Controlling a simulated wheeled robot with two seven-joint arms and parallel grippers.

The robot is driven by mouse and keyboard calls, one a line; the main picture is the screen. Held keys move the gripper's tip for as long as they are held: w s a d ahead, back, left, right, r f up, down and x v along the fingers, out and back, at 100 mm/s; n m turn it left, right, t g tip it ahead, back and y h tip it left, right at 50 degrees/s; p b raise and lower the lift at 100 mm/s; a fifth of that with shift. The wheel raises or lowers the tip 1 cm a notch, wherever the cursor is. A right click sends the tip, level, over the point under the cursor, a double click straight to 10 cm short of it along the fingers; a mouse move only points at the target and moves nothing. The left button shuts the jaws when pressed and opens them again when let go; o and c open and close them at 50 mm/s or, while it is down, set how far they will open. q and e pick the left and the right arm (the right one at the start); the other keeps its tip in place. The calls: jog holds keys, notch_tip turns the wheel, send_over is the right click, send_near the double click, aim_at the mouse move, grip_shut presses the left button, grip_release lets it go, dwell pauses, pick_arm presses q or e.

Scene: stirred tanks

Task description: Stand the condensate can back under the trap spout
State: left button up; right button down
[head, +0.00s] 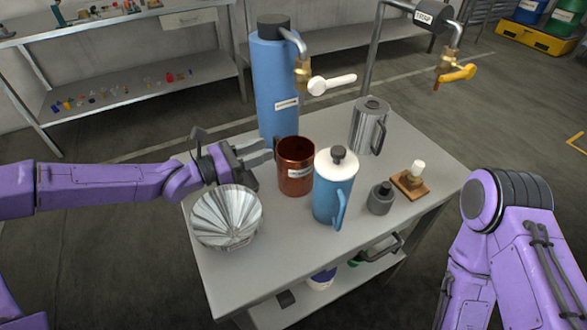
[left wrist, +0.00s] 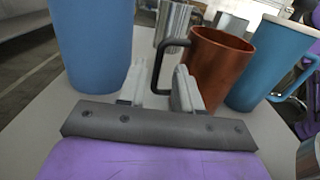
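A copper-coloured can (head: 295,168) with a white label, too small to read, stands upright on the grey table; it is probably the condensate can. Its dark handle points towards my left gripper (head: 262,152). In the left wrist view the can (left wrist: 218,70) is just right of the fingers, and its handle (left wrist: 160,62) lies between the open fingertips (left wrist: 160,88), with gaps visible. The trap (head: 431,17), a dark labelled cylinder, has a spout with a brass valve (head: 446,64) and yellow lever at the upper right. My right arm shows, but its gripper does not.
A tall blue cylinder (head: 278,95) with a tap stands behind the can. A white-lidded blue jug (head: 333,190) stands close on its right, a steel jug (head: 370,125) behind right. A fluted metal bowl (head: 227,218) sits front left. The table's right corner under the trap looks clear.

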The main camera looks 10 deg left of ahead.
aim_at(275, 142)
pick_arm(q)
jog(key=x, duration=0.4)
jog(key=shift+w+d+r+p, duration=0.25)
jog(key=shift+w+r+p, duration=0.05)
jog(key=shift+p, duration=0.05)
jog(key=shift+a, duration=0.1)
grip_shut()
